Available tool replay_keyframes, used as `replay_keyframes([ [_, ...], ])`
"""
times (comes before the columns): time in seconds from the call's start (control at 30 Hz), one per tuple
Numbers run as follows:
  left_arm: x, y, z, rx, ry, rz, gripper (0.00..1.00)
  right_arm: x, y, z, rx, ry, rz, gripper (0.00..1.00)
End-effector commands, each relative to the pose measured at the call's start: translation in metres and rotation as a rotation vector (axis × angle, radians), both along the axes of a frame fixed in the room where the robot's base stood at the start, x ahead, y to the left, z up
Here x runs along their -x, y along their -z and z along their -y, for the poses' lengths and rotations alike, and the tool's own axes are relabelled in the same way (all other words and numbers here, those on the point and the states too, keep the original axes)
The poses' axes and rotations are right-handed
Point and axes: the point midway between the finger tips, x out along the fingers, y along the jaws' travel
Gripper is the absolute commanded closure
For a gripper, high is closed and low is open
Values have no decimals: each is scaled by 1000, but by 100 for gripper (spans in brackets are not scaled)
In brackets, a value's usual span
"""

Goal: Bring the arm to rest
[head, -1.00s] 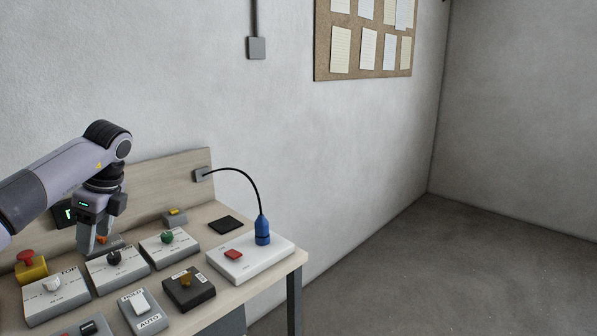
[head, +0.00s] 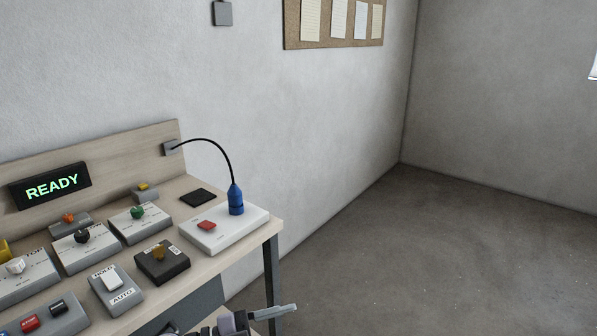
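A gripper (head: 283,311), which I take to be my left one, shows at the bottom edge in front of the bench, its grey fingers pointing right. It is below the bench top and apart from the controls. Its fingers overlap in this view, so I cannot tell whether it is open or shut; I see nothing held. Most of its arm is below the picture. My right gripper is not in view.
The wooden bench (head: 205,268) carries several control boxes, a white box (head: 250,226) with a blue plug (head: 236,200) and cable, and a display (head: 50,186) reading READY. A black pad (head: 198,197) lies at the back. The floor right of the bench is clear.

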Motion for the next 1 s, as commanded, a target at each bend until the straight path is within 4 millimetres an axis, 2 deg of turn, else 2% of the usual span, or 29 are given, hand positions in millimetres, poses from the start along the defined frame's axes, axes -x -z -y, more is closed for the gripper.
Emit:
replay_keyframes([
  [0.17,7,14,-22,208,-294,-108,48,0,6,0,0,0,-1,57],
  [0.27,12,32,-46,270,-471,-197,48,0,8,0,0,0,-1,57],
  [0.37,23,58,-73,295,-646,-306,48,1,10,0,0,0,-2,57],
  [0.47,42,91,-102,288,-811,-436,48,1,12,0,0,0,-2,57],
  [0.57,71,127,-129,252,-955,-583,48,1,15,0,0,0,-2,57],
  [0.7,118,170,-157,177,-1095,-777,48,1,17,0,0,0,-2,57],
  [0.83,154,193,-171,115,-1159,-906,48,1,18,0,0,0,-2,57],
  [1.0,174,204,-177,81,-1185,-976,48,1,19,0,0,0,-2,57],
])
